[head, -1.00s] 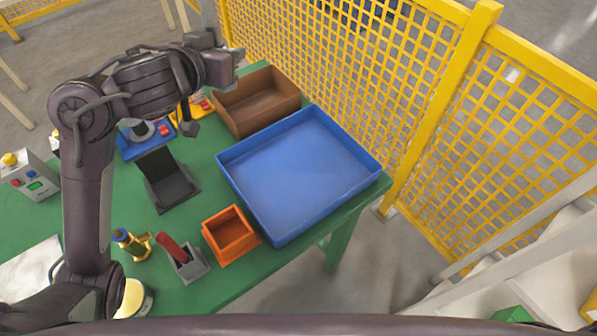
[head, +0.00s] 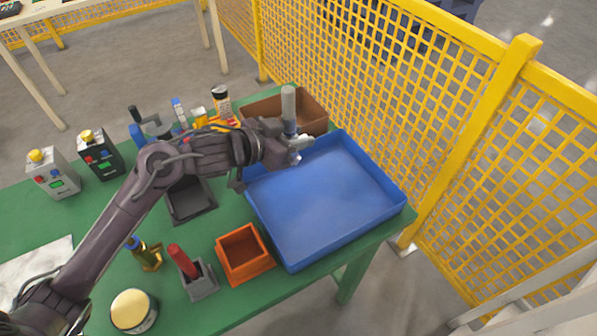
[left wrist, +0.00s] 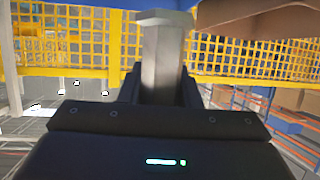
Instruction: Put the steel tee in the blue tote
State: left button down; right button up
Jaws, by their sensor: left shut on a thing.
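The steel tee (head: 289,107) is a grey metal fitting, held upright in my left gripper (head: 287,140). In the left wrist view the tee (left wrist: 163,58) stands up between the dark jaws, which are shut on it. The blue tote (head: 325,205) is a wide, shallow, empty tray at the right of the green table. In the head view the gripper and tee appear over the tote's far left corner, by the brown bin; their exact height above the rim is hard to tell. My arm hides part of the tote's left wall. My right gripper is not in view.
A brown bin (head: 312,113) stands behind the tote. An orange bin (head: 243,253) and a grey holder with a red handle (head: 190,272) are in front on its left. A black tray (head: 188,200) lies under my arm. A yellow mesh fence (head: 440,130) runs along the table's far right.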

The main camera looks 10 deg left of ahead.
pick_arm(q)
notch_tip(320, 180, down, 10)
jog(key=shift+r+b, duration=0.1)
jog(key=shift+b, duration=0.2)
jog(key=shift+f, duration=0.2)
jog(key=c, duration=1.1)
grip_release()
jog(key=shift+o, duration=0.2)
jog(key=shift+s+a+r, duration=0.15)
jog(key=v, duration=1.1)
jog(key=shift+s+r, duration=0.2)
jog(key=shift+a, duration=0.15)
